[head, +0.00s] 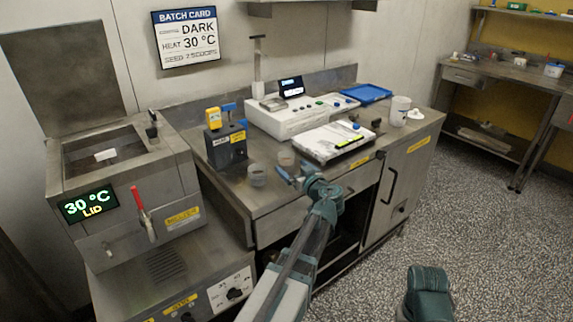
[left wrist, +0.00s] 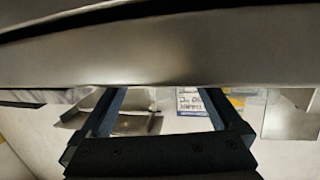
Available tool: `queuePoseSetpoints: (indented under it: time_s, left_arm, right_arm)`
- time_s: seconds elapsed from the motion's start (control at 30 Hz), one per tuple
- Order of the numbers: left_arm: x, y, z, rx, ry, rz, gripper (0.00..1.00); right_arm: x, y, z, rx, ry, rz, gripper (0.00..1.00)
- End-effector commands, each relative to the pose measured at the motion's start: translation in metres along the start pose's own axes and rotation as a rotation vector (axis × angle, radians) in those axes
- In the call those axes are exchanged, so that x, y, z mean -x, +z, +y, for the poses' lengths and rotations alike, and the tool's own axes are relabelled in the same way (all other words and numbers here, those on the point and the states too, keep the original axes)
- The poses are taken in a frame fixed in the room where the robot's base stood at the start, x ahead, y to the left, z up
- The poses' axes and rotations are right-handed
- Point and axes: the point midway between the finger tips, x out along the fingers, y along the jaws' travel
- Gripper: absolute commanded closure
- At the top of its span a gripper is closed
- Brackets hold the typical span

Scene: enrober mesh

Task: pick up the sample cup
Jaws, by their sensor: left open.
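Two small translucent cups stand on the steel counter near its front edge in the head view. One cup (head: 257,175) is at the left, and another cup (head: 286,158) is just behind my left gripper. I cannot tell which is the sample cup. My left gripper (head: 293,175) is open at the counter's front edge, close to the right of the nearer cup. My right gripper is not in view.
The steel counter (head: 225,187) also holds a yellow-topped device (head: 226,145), a white machine (head: 290,118), a clipboard-like white tray (head: 333,141), a blue tray (head: 367,93) and a white mug (head: 400,110). A melter (head: 120,185) stands at left. The speckled floor is clear at right.

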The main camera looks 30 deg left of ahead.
Motion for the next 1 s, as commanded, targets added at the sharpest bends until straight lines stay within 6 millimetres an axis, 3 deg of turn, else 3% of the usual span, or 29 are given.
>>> queuePoseSetpoints:
  time_s: [0.23,0.5,1.0]
  left_arm:
    - [-0.037,0.0,-0.002,0.0,-0.002,-0.001,0.0]
    - [-0.04,-0.001,-0.004,0.0,0.0,-0.001,0.02]
    - [-0.04,0.0,-0.003,0.0,-0.001,0.0,0.91]
  right_arm:
    - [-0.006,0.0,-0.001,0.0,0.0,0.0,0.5]
    - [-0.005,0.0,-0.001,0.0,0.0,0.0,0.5]
    - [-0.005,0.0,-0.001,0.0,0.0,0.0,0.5]
